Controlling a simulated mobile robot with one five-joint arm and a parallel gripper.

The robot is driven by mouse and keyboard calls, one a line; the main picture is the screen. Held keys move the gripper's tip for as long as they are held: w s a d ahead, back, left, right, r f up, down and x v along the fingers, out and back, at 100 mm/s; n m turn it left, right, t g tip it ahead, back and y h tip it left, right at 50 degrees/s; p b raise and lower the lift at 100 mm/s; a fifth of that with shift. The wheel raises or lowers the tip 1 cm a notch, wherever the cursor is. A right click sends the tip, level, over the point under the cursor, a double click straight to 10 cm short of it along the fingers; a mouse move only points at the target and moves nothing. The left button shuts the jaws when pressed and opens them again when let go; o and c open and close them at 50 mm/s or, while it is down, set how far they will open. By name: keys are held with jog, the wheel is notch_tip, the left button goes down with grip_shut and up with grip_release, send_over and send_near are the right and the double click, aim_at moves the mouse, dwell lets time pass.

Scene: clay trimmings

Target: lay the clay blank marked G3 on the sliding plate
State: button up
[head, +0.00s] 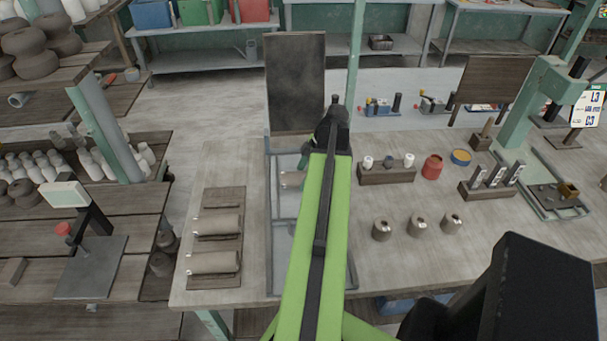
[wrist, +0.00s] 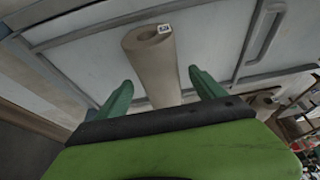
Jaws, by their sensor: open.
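A clay blank (wrist: 152,65), a beige roll with a hole in its end and a small tag (wrist: 164,29), lies on the pale, metal-framed sliding plate (wrist: 90,55) in the wrist view. The tag is too small to read. My gripper (wrist: 158,88) is open, one green finger on each side of the blank, with gaps showing. In the head view my arm hides most of the gripper and part of the plate (head: 284,207); a pale end of the blank (head: 290,180) shows left of the arm. Two more tagged rolls (head: 217,227) (head: 213,263) lie on a rack to the left.
The rack (head: 223,197) has a bare far place. A dark upright board (head: 295,82) stands behind the plate. Right of it are a wooden block with small bottles (head: 386,175), a red pot (head: 432,167) and several clay pots (head: 418,223). Bare table lies around the pots.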

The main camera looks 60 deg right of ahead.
jog(key=p+v, duration=1.5)
jog(key=v, duration=0.2)
jog(key=shift+r, duration=0.15)
jog(key=shift+w+a, duration=0.1)
